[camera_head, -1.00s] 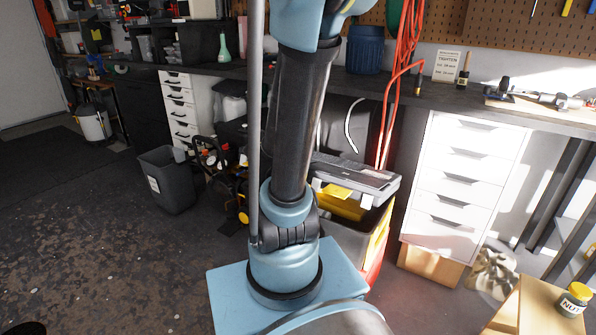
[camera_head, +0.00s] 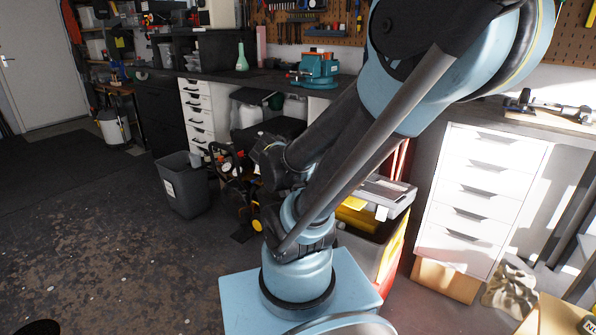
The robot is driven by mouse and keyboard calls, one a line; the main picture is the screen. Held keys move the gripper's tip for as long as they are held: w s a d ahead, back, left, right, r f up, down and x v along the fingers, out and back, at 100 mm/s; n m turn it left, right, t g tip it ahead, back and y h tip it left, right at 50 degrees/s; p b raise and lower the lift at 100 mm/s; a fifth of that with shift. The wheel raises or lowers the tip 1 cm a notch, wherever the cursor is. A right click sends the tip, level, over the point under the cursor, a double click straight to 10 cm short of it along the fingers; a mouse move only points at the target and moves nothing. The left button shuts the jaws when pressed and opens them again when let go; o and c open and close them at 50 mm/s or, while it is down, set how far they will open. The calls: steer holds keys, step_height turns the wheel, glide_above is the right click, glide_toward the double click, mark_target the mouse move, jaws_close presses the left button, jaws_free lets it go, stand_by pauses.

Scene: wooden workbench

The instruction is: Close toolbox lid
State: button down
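The toolbox (camera_head: 362,252) stands on the floor just right of my base, partly hidden by my arm. Its body looks yellow, pale and red. Its grey, partly see-through lid (camera_head: 388,194) sits raised over the yellow inside, with a dark gap under it, so it looks not fully shut. My arm rises from the base and folds back at the top. A dark blocky part, which seems to be my gripper (camera_head: 268,162), shows left of the toolbox, above the floor clutter. Its fingers cannot be made out against the dark background.
A white drawer cabinet (camera_head: 482,195) stands right of the toolbox under the workbench. A grey bin (camera_head: 183,184) and a dark wheeled machine (camera_head: 240,195) stand to the left. A cloth sack (camera_head: 510,290) lies at the lower right. The floor at the left is open.

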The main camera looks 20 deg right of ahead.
steer(key=v, duration=0.7)
stand_by(0.6)
steer(key=shift+s, duration=0.15)
